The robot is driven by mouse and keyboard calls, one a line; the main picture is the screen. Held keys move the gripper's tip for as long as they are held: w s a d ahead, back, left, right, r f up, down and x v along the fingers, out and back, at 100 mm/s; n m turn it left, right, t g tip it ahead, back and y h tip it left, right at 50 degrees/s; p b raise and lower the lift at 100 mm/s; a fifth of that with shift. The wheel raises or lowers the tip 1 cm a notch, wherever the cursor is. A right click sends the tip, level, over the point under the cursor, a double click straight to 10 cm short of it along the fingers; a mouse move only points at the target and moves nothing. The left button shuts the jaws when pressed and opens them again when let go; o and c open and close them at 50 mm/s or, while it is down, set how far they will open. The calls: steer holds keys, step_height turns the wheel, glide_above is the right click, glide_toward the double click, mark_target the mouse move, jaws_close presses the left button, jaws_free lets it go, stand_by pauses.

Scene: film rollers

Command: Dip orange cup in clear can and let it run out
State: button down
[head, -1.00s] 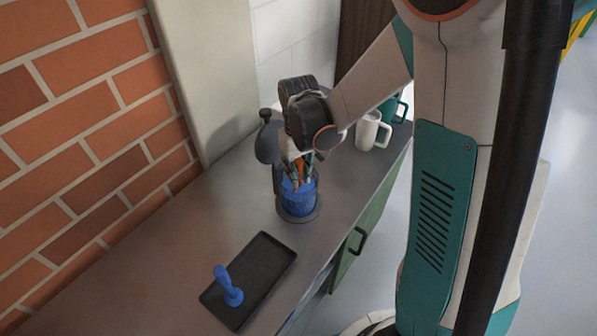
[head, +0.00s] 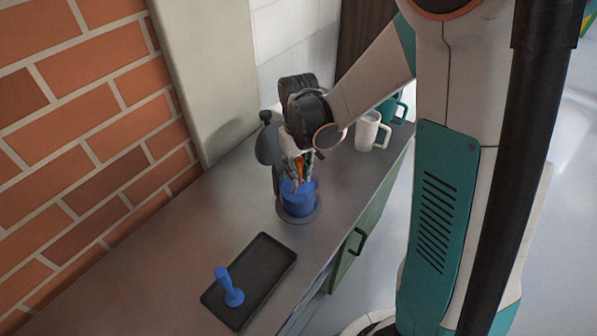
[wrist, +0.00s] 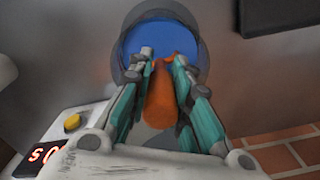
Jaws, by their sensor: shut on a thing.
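The clear can (head: 298,204) holds blue liquid and stands on the counter. It also shows in the wrist view (wrist: 116,62), where I look down on its round mouth and the blue inside. My gripper (wrist: 163,57) points down at the can with its teal fingers on either side of the orange cup (wrist: 161,98). The fingers are shut on it. In the head view, the orange cup (head: 299,172) shows only as a narrow strip between the fingers at the can's mouth. The cup's lower end is hidden, so its depth in the liquid is unclear.
A dark tray (head: 262,262) with a blue knobbed object (head: 230,290) lies nearer. A dark stand (head: 267,145) rises close behind the can. White and teal mugs (head: 368,130) stand beyond. A white box with red digits (wrist: 75,125) shows in the wrist view. A brick wall (head: 90,110) borders the counter.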

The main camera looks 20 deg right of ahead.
mark_target(299, 159)
steer(key=shift+r+p, duration=2.55)
steer(key=shift+r, duration=1.4)
stand_by(4.1)
